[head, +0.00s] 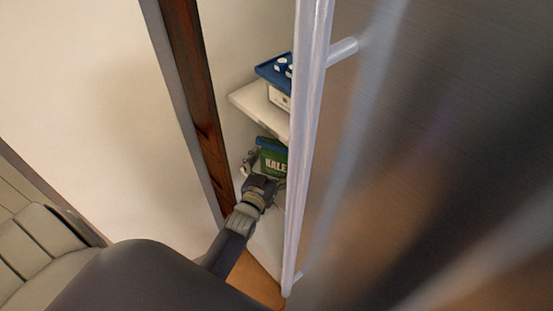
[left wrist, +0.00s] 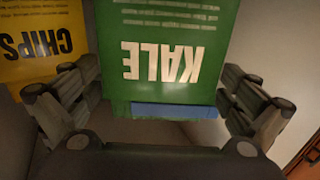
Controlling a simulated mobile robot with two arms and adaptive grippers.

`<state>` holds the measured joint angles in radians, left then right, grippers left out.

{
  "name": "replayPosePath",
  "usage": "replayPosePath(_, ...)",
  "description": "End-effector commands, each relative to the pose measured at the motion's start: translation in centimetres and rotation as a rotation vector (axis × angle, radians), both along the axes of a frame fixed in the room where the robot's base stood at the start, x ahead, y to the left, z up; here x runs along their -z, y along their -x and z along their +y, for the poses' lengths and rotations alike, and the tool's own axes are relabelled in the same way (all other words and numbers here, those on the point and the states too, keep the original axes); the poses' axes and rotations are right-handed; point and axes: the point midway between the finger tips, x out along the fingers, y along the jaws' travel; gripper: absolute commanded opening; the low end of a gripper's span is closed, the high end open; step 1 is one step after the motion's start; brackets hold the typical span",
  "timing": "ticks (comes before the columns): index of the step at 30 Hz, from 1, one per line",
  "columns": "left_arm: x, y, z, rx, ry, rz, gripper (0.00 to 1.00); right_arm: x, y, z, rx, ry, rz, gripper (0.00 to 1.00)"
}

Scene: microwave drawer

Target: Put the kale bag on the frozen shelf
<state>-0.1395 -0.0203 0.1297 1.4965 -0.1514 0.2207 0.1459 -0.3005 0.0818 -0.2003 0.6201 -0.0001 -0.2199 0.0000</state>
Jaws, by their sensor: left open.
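The green kale bag (head: 273,162) stands on a lower level of a narrow shelf unit, partly hidden by the door handle and my left gripper. In the left wrist view the kale bag (left wrist: 165,55) fills the middle, its lettering upside down. My left gripper (head: 262,181) is at the bag's lower front. Its fingers (left wrist: 160,100) are open, one on each side of the bag; I cannot tell whether they touch it. No shelf label for frozen is readable. My right gripper is not in view.
A yellow chips bag (left wrist: 42,40) is beside the kale bag. A white shelf (head: 252,103) above holds a white box and a blue tray (head: 270,72). A large metal door with a long vertical handle (head: 305,140) blocks the right. A brown post (head: 196,90) stands left.

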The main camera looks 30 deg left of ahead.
Motion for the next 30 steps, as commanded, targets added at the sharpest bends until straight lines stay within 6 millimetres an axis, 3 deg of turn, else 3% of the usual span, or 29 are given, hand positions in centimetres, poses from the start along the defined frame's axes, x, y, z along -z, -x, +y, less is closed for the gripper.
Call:
replayPosePath(8, 0.4, 1.2, -0.1, 0.000, 0.001, 0.007, 1.00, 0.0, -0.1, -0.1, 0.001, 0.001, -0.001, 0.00)
replayPosePath(21, 0.2, 9.6, -0.9, 0.000, 0.000, 0.004, 1.00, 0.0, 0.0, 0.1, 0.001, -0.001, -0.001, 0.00)
replayPosePath(30, 0.1, 12.0, -1.2, 0.000, -0.001, 0.001, 1.00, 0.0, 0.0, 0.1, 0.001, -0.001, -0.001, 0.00)
